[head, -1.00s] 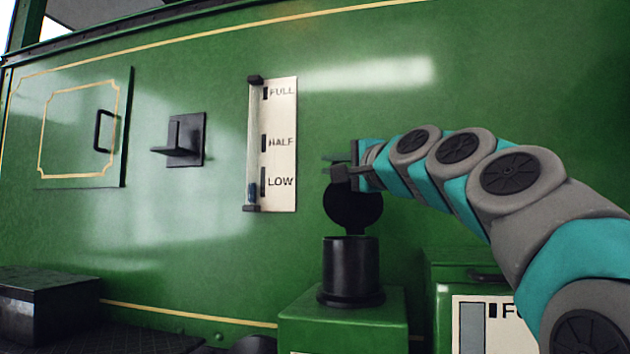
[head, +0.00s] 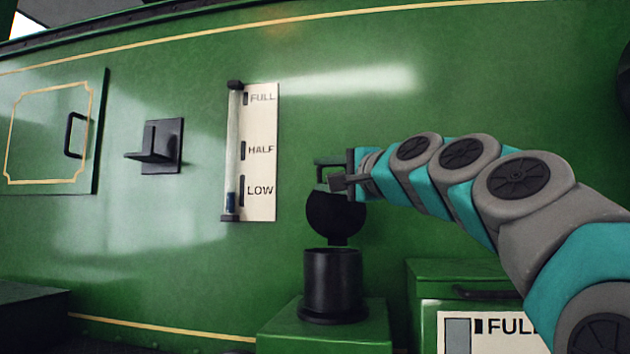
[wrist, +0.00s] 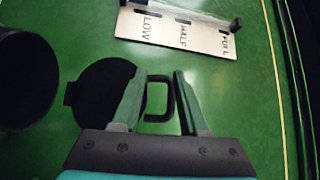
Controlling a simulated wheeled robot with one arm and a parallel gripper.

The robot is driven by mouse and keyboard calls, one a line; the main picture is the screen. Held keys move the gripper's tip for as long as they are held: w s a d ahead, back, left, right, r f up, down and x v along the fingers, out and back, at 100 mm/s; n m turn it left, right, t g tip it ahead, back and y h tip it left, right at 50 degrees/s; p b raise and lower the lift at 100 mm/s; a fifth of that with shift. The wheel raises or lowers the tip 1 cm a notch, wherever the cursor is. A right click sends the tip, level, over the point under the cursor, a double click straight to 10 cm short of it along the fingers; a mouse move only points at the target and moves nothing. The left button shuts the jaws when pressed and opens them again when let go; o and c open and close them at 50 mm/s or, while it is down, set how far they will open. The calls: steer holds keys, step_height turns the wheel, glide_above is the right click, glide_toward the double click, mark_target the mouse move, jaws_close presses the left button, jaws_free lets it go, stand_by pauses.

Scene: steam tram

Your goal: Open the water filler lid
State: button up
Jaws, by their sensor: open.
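The water filler lid (head: 335,215) is a round black disc, standing up open behind the mouth of the black filler neck (head: 333,283). Its handle (head: 322,170) is a small black loop at the lid's upper part. The lid also shows in the wrist view (wrist: 95,95), with the handle (wrist: 168,100) at or between my fingers. My gripper (head: 337,180) is open at the top of the lid; whether a finger touches the handle I cannot tell. In the wrist view the dark neck (wrist: 25,80) is at the left.
A water gauge (head: 252,152) marked FULL, HALF and LOW is on the green wall left of the lid. Further left are a black bracket (head: 157,147) and a panel door (head: 50,135). A green box (head: 460,272) stands right of the filler, below my arm.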

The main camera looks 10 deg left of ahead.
steer(key=s+d+r+p, duration=0.2)
steer(key=s+d+r, duration=0.1)
steer(key=d, duration=0.1)
steer(key=shift+r, duration=0.3)
stand_by(0.5)
steer(key=shift+p, duration=0.4)
steer(key=shift+d, duration=0.1)
steer(key=r+b+v, duration=0.1)
steer(key=v, duration=0.6)
steer(key=shift+s+d+f, duration=0.25)
steer(key=shift+d+f, duration=0.1)
steer(key=shift+f, duration=0.2)
